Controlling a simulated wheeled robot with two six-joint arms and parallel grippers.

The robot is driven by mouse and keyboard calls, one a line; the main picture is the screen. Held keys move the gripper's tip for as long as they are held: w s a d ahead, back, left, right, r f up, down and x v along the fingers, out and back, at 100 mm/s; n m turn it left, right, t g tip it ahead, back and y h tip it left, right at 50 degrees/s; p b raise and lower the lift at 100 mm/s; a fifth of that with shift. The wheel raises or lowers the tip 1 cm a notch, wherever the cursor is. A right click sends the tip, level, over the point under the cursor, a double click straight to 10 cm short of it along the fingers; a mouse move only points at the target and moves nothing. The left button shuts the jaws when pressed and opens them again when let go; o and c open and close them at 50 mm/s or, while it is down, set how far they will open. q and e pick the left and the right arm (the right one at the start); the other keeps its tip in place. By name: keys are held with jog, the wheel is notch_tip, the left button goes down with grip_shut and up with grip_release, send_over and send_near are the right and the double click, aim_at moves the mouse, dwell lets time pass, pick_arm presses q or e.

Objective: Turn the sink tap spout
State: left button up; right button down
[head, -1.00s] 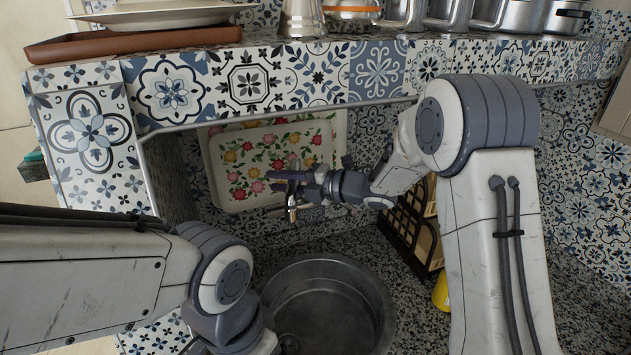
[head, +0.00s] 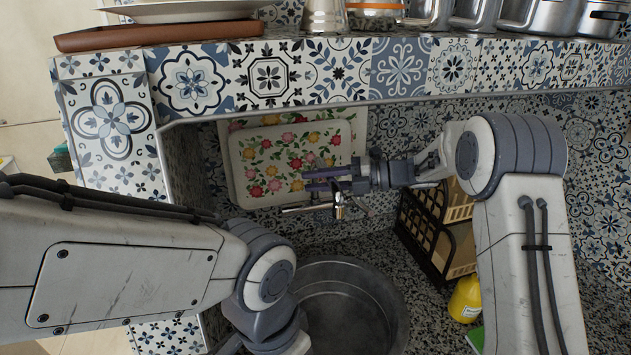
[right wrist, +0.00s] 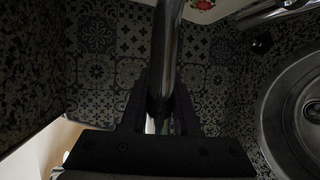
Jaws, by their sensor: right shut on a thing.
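The sink tap (head: 338,207) is a small metal fitting at the back of the sink, in front of the floral tray. A short chrome part (head: 300,209) reaches left from it, above the sink's back edge. My right gripper (head: 322,180) comes in from the right at the tap's top. In the right wrist view a shiny metal tube (right wrist: 166,55) runs down between the fingers, and the gripper (right wrist: 158,118) is shut on it. The fingers partly hide the tap in the head view. My left arm enters from the left; its gripper is out of view.
The round steel sink (head: 392,290) lies below the tap. A floral tray (head: 250,190) leans behind it. A tiled shelf (head: 330,75) with pots overhangs the tap. A dark rack (head: 440,262) and yellow bottle (head: 465,300) stand at the right.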

jog(key=c, duration=0.7)
grip_release()
jog(key=shift+a, duration=0.1)
jog(key=shift+o, duration=0.2)
jog(key=s+d+r+b, duration=0.1)
jog(key=d+b, duration=0.3)
jog(key=d, duration=0.6)
jog(key=shift+d+r+b, duration=0.2)
jog(key=shift+r+b, duration=0.15)
jog(key=shift+r, duration=0.1)
